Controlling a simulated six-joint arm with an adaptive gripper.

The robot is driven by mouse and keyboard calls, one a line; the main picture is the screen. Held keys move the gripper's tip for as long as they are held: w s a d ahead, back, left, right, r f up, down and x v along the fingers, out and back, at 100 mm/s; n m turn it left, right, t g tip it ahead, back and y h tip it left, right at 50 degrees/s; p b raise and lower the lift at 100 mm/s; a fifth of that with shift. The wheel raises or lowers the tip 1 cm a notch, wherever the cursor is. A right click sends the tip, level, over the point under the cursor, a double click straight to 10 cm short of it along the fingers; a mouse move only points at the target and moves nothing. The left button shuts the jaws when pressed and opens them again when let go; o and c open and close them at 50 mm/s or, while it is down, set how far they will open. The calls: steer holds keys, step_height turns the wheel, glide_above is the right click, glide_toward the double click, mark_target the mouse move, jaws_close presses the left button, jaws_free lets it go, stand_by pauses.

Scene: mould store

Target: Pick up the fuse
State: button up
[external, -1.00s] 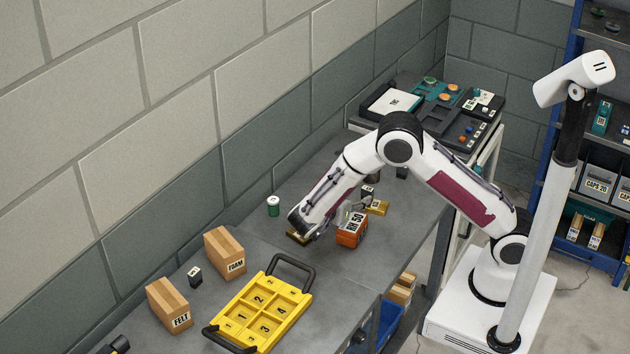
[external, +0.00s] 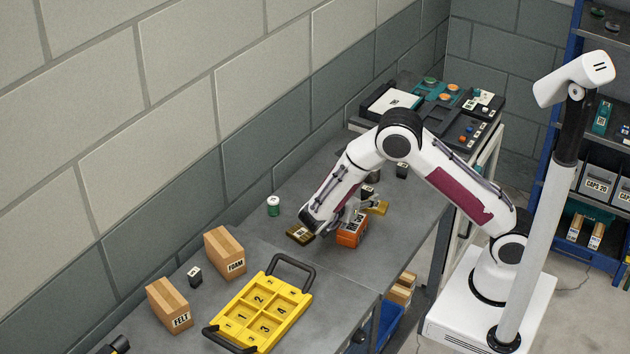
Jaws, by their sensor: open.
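An orange block (external: 351,235) with a white label ending in "50" stands on the grey table; it looks like the fuse, but the label is only partly readable.
A green-and-white can (external: 273,206) stands further left. A yellow numbered tray (external: 285,283) and FOAM carton (external: 225,253) are nearer the camera.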

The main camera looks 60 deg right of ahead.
mark_target(366, 193)
steer(key=shift+x, duration=1.75)
steer(key=shift+s, duration=0.15)
steer(key=c, duration=1.2)
steer(key=shift+r, duration=0.15)
steer(key=shift+c, duration=0.2)
steer(key=shift+r, duration=4.85)
